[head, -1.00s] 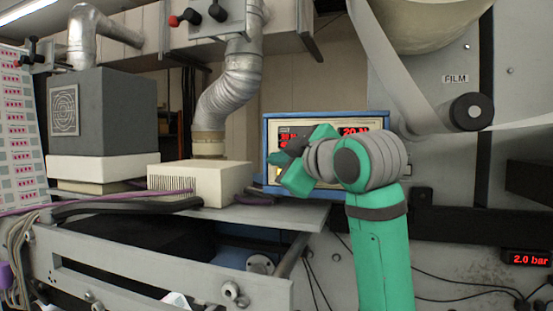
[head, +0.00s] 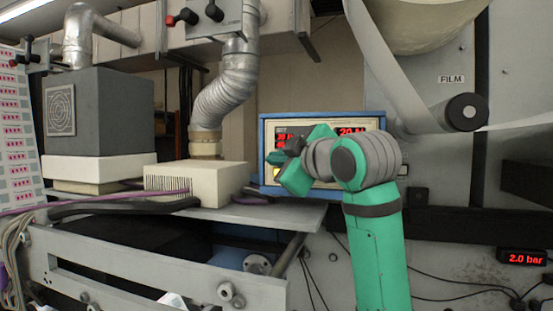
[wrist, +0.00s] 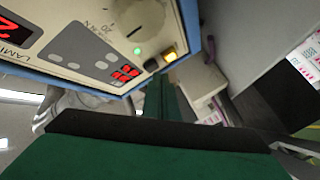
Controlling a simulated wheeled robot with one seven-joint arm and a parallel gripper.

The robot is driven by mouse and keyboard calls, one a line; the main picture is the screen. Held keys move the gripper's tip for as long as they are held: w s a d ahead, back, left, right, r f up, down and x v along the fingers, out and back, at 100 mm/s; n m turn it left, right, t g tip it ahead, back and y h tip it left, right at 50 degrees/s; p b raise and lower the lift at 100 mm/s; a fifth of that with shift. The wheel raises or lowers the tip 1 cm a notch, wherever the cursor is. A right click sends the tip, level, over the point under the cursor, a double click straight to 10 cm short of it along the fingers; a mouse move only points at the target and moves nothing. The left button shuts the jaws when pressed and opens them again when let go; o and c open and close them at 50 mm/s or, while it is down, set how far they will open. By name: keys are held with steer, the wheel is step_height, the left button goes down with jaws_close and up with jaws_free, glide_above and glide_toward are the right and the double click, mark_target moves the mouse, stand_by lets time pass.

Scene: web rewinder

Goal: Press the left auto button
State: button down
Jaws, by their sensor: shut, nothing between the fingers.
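The control panel (head: 372,124) has a blue frame, a cream face and red displays, and my arm covers much of it in the head view. The wrist view shows the panel (wrist: 92,62) tilted, with a round knob, grey buttons, a small green light, a black button (wrist: 151,65) and a lit yellow button (wrist: 170,54). I cannot read an auto label on any button. My gripper (head: 283,160) is shut and empty in front of the panel's left part. In the wrist view its fingers (wrist: 157,92) point towards the panel edge near the black and yellow buttons; contact is unclear.
A cream vented box (head: 195,180) stands on the grey shelf left of the panel, with a purple cable and black hose beside it. A film roller (head: 466,112) and web are at the right. Metal rails (head: 150,262) run below.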

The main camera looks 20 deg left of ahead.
steer(key=shift+w, duration=0.1)
steer(key=shift+d, duration=0.2)
steer(key=shift+w+a, duration=0.15)
steer(key=shift+w, duration=0.05)
stand_by(0.7)
steer(key=shift+s, duration=0.75)
